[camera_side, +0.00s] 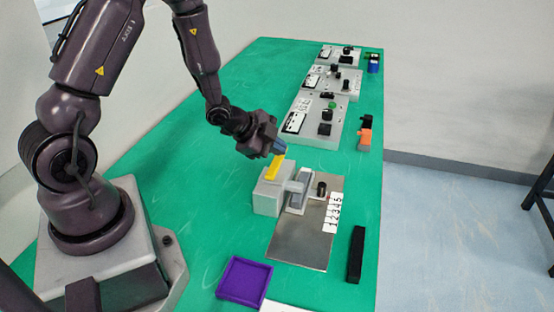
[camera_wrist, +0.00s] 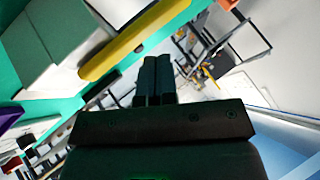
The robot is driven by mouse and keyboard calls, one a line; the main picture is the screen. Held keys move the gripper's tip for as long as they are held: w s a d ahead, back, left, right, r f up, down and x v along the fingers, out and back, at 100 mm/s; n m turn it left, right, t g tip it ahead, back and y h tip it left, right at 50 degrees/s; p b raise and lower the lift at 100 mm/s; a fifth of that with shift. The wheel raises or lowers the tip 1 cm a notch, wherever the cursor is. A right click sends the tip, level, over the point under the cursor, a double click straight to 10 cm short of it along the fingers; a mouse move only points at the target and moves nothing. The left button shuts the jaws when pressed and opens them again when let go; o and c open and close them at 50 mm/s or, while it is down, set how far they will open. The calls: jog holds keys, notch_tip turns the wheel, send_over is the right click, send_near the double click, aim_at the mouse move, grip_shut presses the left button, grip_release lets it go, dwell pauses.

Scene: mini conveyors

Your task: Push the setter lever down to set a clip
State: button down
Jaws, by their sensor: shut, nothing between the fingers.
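In the wrist view the yellow lever (camera_wrist: 135,40) lies just beyond my shut fingers (camera_wrist: 155,80), with the grey block (camera_wrist: 60,50) to the left. No clip can be made out clearly.
The plate carries a black knob (camera_side: 321,188) and a numbered white strip (camera_side: 334,212). A black bar (camera_side: 356,254) lies to its right and a purple tray (camera_side: 244,280) in front. Control boxes (camera_side: 318,118) and an orange item (camera_side: 364,138) stand farther back on the green table (camera_side: 235,90).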

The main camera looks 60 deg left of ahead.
aim_at(277, 161)
jog(key=shift+f, duration=0.15)
jog(key=shift+f, duration=0.25)
jog(key=shift+f, duration=0.85)
dwell(0.8)
jog(key=shift+r, duration=1.25)
jog(key=shift+r, duration=2.5)
